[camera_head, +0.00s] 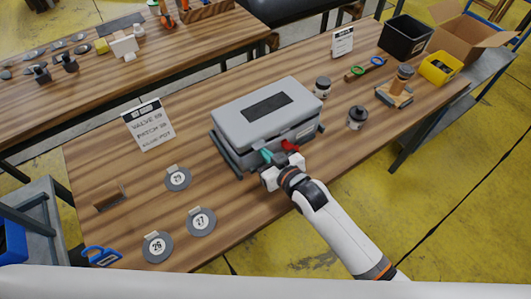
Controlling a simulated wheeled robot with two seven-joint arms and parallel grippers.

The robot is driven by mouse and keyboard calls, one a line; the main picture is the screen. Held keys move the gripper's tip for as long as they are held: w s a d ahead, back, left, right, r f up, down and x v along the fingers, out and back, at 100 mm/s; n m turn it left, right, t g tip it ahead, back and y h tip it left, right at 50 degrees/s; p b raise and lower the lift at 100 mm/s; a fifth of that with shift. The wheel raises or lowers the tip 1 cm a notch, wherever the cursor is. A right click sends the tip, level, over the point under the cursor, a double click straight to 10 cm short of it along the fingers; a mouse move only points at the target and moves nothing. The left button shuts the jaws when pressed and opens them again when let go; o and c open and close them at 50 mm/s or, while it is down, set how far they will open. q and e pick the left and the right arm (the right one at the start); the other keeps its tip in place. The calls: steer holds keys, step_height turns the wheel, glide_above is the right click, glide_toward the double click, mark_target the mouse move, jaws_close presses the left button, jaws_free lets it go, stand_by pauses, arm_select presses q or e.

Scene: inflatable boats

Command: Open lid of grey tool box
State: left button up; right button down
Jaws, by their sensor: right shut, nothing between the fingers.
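The grey tool box (243,129) stands on the wooden table, with its lid (240,99) down. The lid has a dark panel on top. A red latch (290,146) and a teal part (266,155) show at its front side. My right gripper (268,168) is at the front of the box, close to these parts. Its fingers are shut with nothing visible between them. I cannot tell whether it touches the box. My left gripper is not in view.
Numbered grey discs (201,221) lie left of my right arm. A sign (148,124) stands left of the box. Small jars (357,118), a wooden tool (397,88), a black bin (405,37) and a yellow bin (440,67) are to the right.

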steer(key=shift+w+r+p, duration=0.1)
steer(key=shift+r+p, duration=0.85)
steer(key=shift+r, duration=0.25)
steer(key=shift+w+a+r+p, duration=0.1)
steer(key=shift+w+r+p, duration=0.05)
steer(key=shift+r+p, duration=0.45)
steer(key=shift+w+a+r+p, duration=0.15)
steer(key=shift+r+p, duration=0.4)
steer(key=shift+r, duration=0.05)
steer(key=shift+w+a+r+p, duration=0.1)
steer(key=shift+w+r+p, duration=0.05)
steer(key=shift+r+p, duration=0.45)
